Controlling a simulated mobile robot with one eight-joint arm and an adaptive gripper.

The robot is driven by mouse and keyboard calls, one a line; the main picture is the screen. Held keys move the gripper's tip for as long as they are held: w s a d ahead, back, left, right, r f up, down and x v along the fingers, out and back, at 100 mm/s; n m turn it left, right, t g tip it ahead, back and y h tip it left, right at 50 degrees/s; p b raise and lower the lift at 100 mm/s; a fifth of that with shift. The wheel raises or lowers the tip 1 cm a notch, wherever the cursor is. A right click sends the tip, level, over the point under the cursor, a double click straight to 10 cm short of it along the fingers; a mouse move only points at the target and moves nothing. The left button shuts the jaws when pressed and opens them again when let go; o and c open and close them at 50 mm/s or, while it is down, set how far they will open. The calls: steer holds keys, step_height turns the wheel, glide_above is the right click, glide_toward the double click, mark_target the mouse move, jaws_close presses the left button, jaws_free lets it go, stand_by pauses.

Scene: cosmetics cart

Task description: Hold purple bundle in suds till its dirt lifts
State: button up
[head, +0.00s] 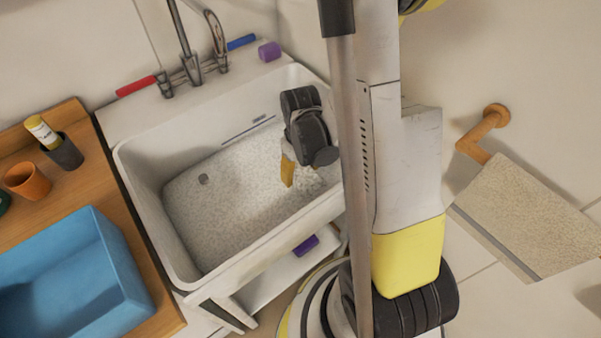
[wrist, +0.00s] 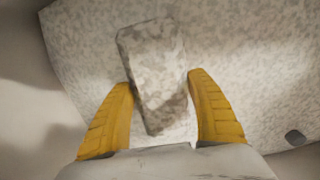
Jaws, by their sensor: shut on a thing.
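My gripper (head: 288,174) reaches down into the white sink (head: 140,190), its yellow fingers at the speckled whitish suds (head: 225,205). In the wrist view my gripper (wrist: 160,82) is shut on a mottled grey-white block (wrist: 152,60) with brownish patches. The block lies between the two yellow fingers, over or in the suds; I cannot tell how deep. No purple shows on it. In the head view the block is hidden or too small to tell. A small purple roll (head: 269,51) sits on the sink's back right corner. Another purple thing (head: 306,245) lies on the shelf below the sink.
A tap (head: 192,65) with red and blue handles stands at the sink's back. A wooden counter (head: 135,255) at the left holds a blue bin (head: 110,245), an orange cup (head: 27,181) and a dark cup (head: 65,153). A beige towel (head: 525,215) hangs at the right.

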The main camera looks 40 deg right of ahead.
steer(key=shift+d, duration=0.35)
steer(key=shift+a, duration=0.25)
steer(key=shift+a, duration=0.2)
steer(key=shift+d, duration=0.15)
steer(key=shift+d, duration=0.3)
steer(key=shift+a, duration=0.45)
stand_by(0.3)
steer(key=shift+d, duration=0.45)
steer(key=shift+a, duration=0.2)
steer(key=shift+a, duration=0.25)
